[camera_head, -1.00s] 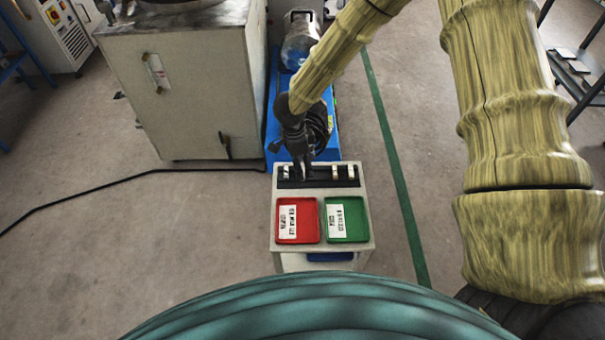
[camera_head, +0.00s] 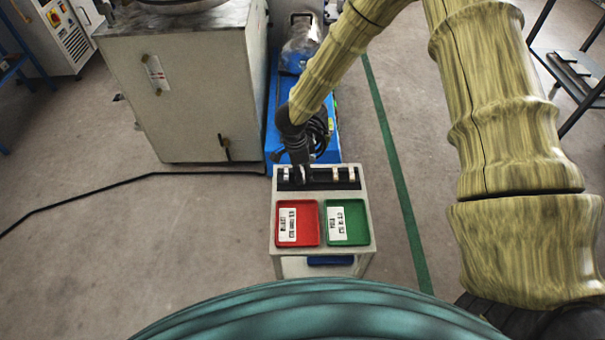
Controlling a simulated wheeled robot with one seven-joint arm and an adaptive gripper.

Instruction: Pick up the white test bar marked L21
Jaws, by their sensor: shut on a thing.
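Several small white test bars stand in a black rack (camera_head: 322,184) at the back of a small pale cart. One white bar (camera_head: 351,174) is at the rack's right end and another white bar (camera_head: 336,174) is left of it. A further white bar (camera_head: 286,174) is at the left end. My gripper (camera_head: 300,178) is down at the rack's left half, shut on a white bar that its dark fingers mostly hide. The markings on the bars are too small to read, so I cannot tell which is L21.
A red tray (camera_head: 313,236) and a green tray (camera_head: 356,236), each with a white label, sit at the cart's front. A large grey cabinet (camera_head: 190,110) stands behind left, and a blue machine base (camera_head: 277,120) is behind the rack.

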